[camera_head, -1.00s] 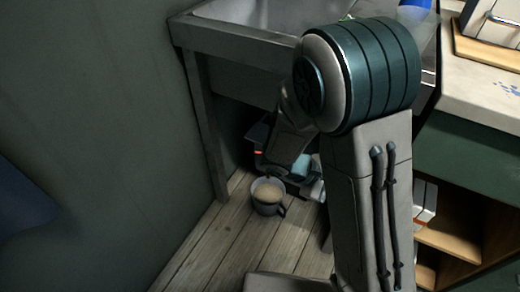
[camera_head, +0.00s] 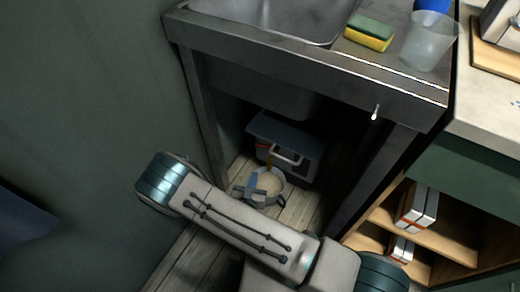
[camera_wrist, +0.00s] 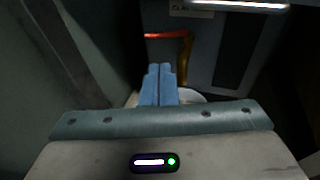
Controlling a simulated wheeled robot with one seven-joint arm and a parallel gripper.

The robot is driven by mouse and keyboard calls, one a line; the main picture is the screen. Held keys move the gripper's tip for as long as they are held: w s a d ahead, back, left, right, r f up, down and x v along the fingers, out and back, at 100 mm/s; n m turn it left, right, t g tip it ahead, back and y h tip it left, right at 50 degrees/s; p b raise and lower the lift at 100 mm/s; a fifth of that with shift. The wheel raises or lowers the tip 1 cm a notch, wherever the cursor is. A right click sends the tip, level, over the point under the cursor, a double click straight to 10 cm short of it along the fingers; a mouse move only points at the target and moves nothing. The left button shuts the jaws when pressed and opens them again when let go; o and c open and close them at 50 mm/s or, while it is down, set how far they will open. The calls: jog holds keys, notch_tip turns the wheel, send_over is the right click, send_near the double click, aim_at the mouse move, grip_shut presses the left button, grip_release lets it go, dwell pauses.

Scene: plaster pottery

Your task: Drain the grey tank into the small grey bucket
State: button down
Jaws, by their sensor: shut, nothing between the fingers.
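The grey tank (camera_head: 292,133) stands on the floor under the sink, with a white handle-like bar on its front. The small grey bucket (camera_head: 279,201) stands upright in front of it, holding pale brown liquid. A brown stream (camera_head: 270,158) runs from the tank's front down to the bucket. The wrist view shows the tank front (camera_wrist: 210,60), a red lever (camera_wrist: 165,36) lying sideways, and the brown stream (camera_wrist: 186,58) beside it. My gripper (camera_head: 264,183) is shut and empty, in front of the bucket from the head camera. Its blue fingers (camera_wrist: 160,68) partly hide the bucket.
The metal sink (camera_head: 270,15) and its legs frame the space around the tank. A sponge (camera_head: 370,33) and a clear cup (camera_head: 430,42) stand on its top. A wooden shelf (camera_head: 430,237) with boxes is at right, a wall at left.

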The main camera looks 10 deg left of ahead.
aim_at(266, 147)
jog(key=w+f+b, duration=0.3)
jog(key=w+b, duration=0.1)
jog(key=w, duration=0.9)
jog(key=shift+w+a+b, duration=0.25)
jog(key=shift+b, duration=0.15)
